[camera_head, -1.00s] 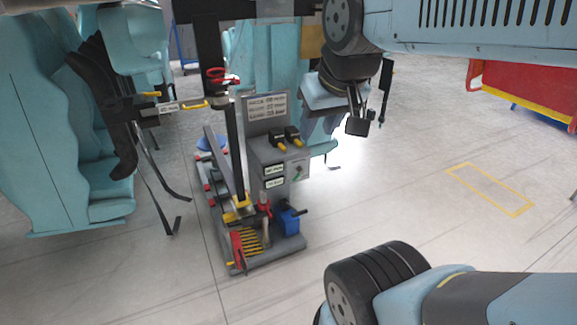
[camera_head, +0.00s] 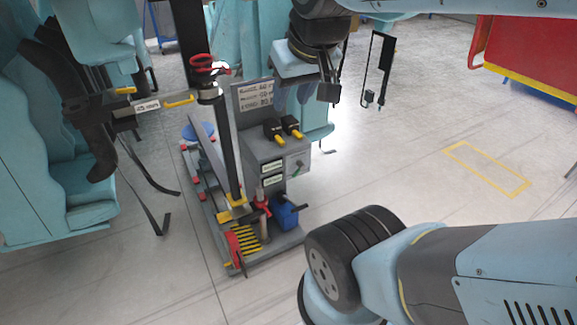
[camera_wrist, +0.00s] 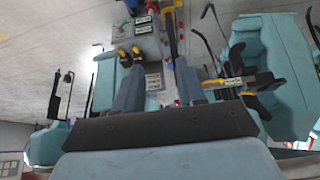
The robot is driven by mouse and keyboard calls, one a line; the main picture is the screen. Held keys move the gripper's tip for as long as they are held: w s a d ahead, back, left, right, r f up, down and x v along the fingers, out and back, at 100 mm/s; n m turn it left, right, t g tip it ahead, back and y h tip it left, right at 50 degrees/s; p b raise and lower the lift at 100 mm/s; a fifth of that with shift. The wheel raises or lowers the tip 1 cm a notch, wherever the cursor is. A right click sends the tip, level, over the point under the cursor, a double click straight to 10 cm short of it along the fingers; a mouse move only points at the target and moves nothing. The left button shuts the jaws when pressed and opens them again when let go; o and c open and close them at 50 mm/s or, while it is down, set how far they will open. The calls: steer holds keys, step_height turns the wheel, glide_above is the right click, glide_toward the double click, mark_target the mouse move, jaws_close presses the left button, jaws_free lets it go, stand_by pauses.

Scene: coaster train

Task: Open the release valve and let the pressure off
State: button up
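A grey pressure rig (camera_head: 268,262) stands on the floor left of centre. Its control box (camera_head: 262,150) carries two black and yellow levers (camera_head: 281,131), and a lettered plate (camera_head: 253,95) stands behind them. A blue pump-like part (camera_head: 285,213) with a black handle and a red handle (camera_head: 261,203) are low at its front. I cannot tell which part is the release valve. My gripper (camera_wrist: 160,78) is open and empty, its two blue-grey fingers apart. The control box (camera_wrist: 147,50) shows beyond the fingers in the wrist view.
Light-blue train seats (camera_head: 62,170) with black restraints stand close at the left of the rig. A labelled bracket with a yellow handle (camera_head: 178,101) reaches toward the post. A red and yellow unit (camera_head: 530,55) is far right. The floor inside the yellow marking (camera_head: 487,170) is clear.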

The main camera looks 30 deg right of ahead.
steer(key=shift+w, duration=0.1)
steer(key=m+t+h, duration=0.2)
steer(key=t, duration=0.1)
glide_above(297, 174)
steer(key=s, duration=0.5)
step_height(297, 174, down, 19)
steer(key=d+f+t+y, duration=0.1)
steer(key=d+f, duration=0.2)
steer(key=f, duration=0.6)
steer(key=d+f+t+y, duration=0.1)
steer(key=d+f+y, duration=0.15)
steer(key=f, duration=0.65)
steer(key=s+a+f+m+t+y, duration=0.15)
steer(key=s+f, duration=0.25)
steer(key=f, duration=0.4)
steer(key=s+f+m+t+y, duration=0.2)
steer(key=s+f, duration=0.2)
steer(key=f, duration=0.4)
steer(key=x, duration=1.3)
steer(key=shift+w+d+r, duration=0.1)
steer(key=shift+d, duration=0.2)
